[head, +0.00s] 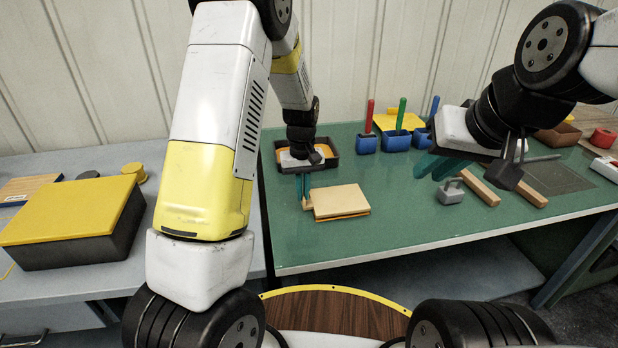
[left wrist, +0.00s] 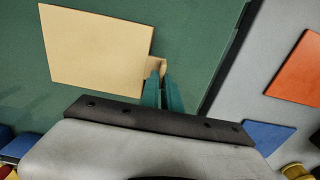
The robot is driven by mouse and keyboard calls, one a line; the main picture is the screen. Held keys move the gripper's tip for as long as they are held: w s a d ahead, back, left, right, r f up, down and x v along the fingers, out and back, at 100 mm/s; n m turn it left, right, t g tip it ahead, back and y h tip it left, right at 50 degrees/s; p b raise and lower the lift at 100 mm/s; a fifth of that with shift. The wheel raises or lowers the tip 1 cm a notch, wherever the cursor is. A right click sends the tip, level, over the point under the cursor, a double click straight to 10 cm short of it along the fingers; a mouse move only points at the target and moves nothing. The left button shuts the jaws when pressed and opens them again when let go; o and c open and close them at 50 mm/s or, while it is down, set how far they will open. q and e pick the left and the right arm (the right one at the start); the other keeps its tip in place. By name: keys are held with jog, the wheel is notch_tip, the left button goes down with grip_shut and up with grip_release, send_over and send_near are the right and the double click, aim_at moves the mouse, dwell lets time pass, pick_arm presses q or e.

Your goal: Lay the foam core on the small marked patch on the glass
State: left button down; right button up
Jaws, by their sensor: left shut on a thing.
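My left gripper (head: 303,190) is shut on the small tab of the foam core (head: 340,200), a flat tan slab over the green table. In the left wrist view the teal fingertips (left wrist: 163,92) pinch the tab at the corner of the foam core (left wrist: 95,50). A thin orange edge (head: 345,217) shows along the slab's front side; I cannot tell whether it touches the slab. No marked patch can be made out beneath it. My right gripper (head: 442,168) hangs over the right part of the table, its teal fingers apart and empty.
A dark tray (head: 347,153) with orange inside stands behind my left gripper. Blue holders (head: 397,141) with coloured handles stand at the back. A grey weight (head: 451,192), wooden bars (head: 480,190) and a dark outlined square (head: 556,178) are at the right. The front middle is clear.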

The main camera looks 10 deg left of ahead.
pick_arm(q)
jog(key=shift+f, duration=0.45)
dwell(0.3)
jog(key=c, duration=0.9)
grip_release()
jog(key=shift+c, duration=0.2)
jog(key=shift+r, duration=0.1)
jog(key=shift+r, duration=3.45)
